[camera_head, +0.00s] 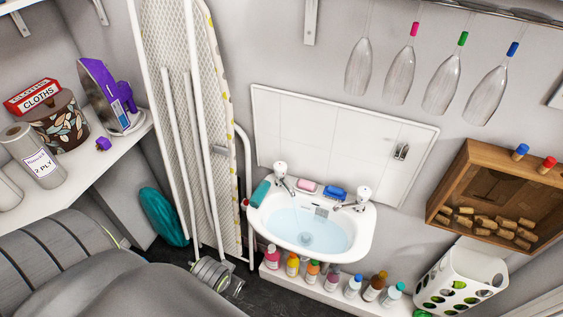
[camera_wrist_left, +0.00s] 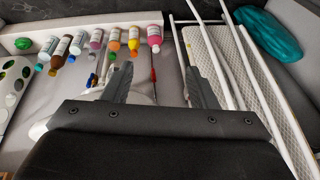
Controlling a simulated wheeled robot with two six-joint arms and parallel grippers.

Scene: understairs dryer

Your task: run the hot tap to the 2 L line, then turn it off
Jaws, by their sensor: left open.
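The white basin (camera_head: 365,237) holds pale blue water (camera_head: 300,228). A chrome tap with a white top (camera_head: 281,170) stands at its back left, and a matching tap (camera_head: 363,194) at its back right. I see no 2 L line. My left gripper (camera_wrist_left: 157,88) is open in the left wrist view, its fingers apart. My left gripper does not show in the head view. My right gripper is in neither view.
Several bottles (camera_head: 292,264) line a low white ledge under the basin. Pink soap (camera_head: 307,185) and a blue item (camera_head: 335,192) lie on the basin's back edge. An ironing board (camera_head: 215,130) leans at the left. Glasses (camera_head: 443,83) hang above; a wooden crate (camera_head: 452,190) is at the right.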

